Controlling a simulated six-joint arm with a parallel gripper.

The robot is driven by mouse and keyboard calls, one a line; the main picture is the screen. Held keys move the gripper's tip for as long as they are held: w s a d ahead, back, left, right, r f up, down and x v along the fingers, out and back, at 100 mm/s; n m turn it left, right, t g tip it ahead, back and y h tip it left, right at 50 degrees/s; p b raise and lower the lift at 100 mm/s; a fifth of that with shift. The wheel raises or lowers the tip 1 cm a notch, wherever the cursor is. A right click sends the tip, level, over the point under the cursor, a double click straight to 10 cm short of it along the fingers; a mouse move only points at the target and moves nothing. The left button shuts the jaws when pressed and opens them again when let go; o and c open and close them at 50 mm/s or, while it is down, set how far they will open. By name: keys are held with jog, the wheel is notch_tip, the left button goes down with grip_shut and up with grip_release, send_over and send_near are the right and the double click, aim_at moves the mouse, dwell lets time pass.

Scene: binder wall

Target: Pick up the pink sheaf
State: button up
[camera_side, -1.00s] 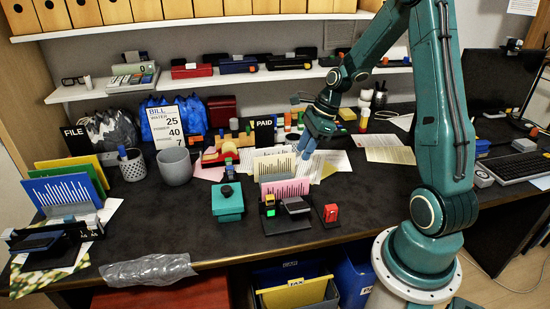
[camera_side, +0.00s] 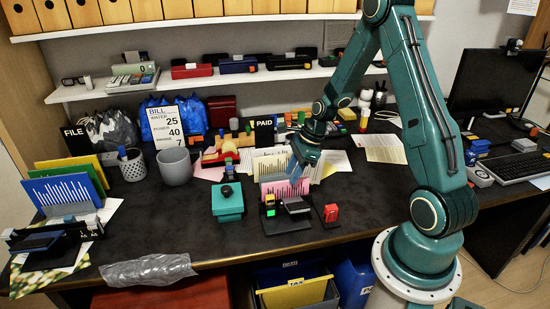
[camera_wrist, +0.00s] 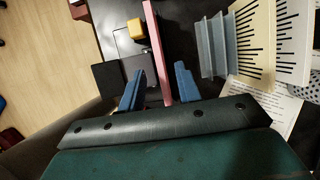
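The pink sheaf (camera_side: 276,189) stands upright with dark bars on its face, in a dark holder near the middle of the desk. In the wrist view the pink sheaf (camera_wrist: 154,38) shows edge-on as a thin strip. My gripper (camera_side: 297,176) is at the sheaf's upper right part in the side view. In the wrist view my gripper (camera_wrist: 160,84) is open, with one blue finger on each side of the sheaf and a visible gap on both sides. The fingers hide part of the sheaf in the side view.
A cream sheaf (camera_wrist: 252,45) stands beside a grey-blue rack (camera_wrist: 213,45), close to the right finger. A teal box (camera_side: 228,205) stands left of the pink sheaf, and a small red item (camera_side: 331,212) to its right.

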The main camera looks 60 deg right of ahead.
aim_at(286, 186)
jog(key=shift+x, duration=2.6)
jog(key=shift+f, duration=0.2)
grip_shut()
